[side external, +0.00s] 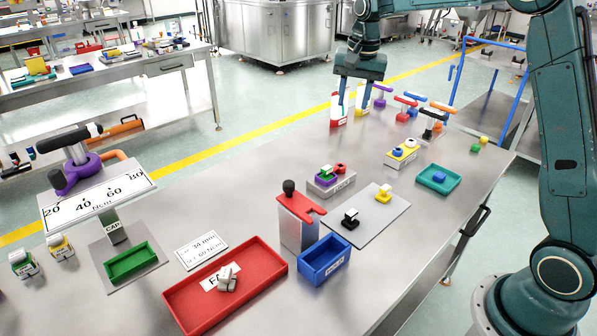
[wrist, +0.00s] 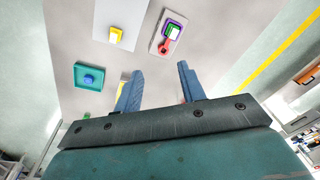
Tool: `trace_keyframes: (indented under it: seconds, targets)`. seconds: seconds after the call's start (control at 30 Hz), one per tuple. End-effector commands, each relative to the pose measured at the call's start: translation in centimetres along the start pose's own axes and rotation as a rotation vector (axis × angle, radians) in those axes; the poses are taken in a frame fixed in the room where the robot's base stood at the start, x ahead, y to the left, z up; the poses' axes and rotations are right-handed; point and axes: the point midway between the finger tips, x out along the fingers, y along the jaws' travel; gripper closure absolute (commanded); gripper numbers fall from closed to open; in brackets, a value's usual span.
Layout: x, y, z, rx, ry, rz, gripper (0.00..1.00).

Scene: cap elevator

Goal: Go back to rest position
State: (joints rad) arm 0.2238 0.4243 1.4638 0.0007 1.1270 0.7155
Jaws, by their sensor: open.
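My gripper (side external: 352,92) is at the far end of the steel table, above and around the area of a red-and-white container (side external: 337,110). Its two blue fingers point down in the side view. In the wrist view my gripper (wrist: 160,85) shows its fingers spread apart, with no object clearly held between them. Whether a finger touches the container cannot be told. My arm reaches over from the right side.
A red tray (side external: 260,262), blue bin (side external: 325,262), red-topped post (side external: 298,218), grey mat (side external: 385,225), teal tray (side external: 452,187) and cap stand (side external: 105,200) occupy the table. Several coloured-handled tools (side external: 432,122) stand right of the gripper. Bare tabletop lies left of centre.

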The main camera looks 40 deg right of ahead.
Motion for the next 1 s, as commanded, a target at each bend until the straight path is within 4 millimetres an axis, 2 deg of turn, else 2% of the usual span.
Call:
trace_keyframes:
  seconds: [0.03, 0.2, 0.5, 0.73, 1.0]
  targets:
    - [-1.2, 0.3, 1.1, -0.031, 0.011, -0.011, 0.6]
    - [-4.1, 1.6, 4.2, -0.136, 0.041, -0.039, 0.6]
    - [-7.8, 4.7, 10.1, -0.32, 0.097, -0.084, 0.6]
    - [-9.5, 7.6, 14.5, -0.46, 0.145, -0.116, 0.6]
    - [-10.1, 11.4, 19.5, -0.623, 0.205, -0.149, 0.6]
